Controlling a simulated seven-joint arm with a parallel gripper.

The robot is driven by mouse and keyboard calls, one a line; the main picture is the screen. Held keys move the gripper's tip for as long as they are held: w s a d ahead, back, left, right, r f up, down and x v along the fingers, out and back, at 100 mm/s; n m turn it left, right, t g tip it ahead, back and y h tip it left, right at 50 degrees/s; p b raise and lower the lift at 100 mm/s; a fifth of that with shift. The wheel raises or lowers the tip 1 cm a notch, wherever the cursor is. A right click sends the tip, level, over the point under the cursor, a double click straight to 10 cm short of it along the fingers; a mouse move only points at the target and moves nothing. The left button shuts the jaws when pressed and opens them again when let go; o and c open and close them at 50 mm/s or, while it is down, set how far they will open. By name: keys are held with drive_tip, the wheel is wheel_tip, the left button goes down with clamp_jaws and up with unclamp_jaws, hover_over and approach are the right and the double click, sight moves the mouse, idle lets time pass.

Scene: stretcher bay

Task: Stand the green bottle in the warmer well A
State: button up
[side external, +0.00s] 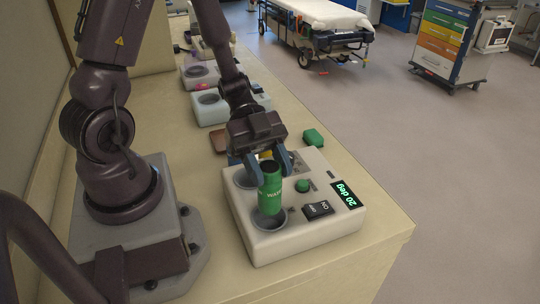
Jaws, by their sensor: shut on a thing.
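The green bottle (270,196) is upright, with white lettering on its side and a dark top. My gripper (268,168) points down with its bluish fingers shut on the bottle's upper part. The white warmer (308,220) has two round wells. The bottle's base is at the near well (265,222); I cannot tell whether it is just above the rim or slightly inside. The far well (243,177) is partly hidden behind the bottle and fingers. I cannot read which well is marked A.
White holders (209,108) stand farther back. The counter edge (385,189) is at right.

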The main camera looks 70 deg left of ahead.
sight(269, 195)
drive_tip(key=shift+f, duration=2.75)
drive_tip(key=shift+f, duration=0.6)
drive_tip(key=o, duration=0.7)
drive_tip(key=shift+a, duration=0.1)
drive_tip(key=shift+v, duration=5.45)
drive_tip(key=shift+f, duration=0.15)
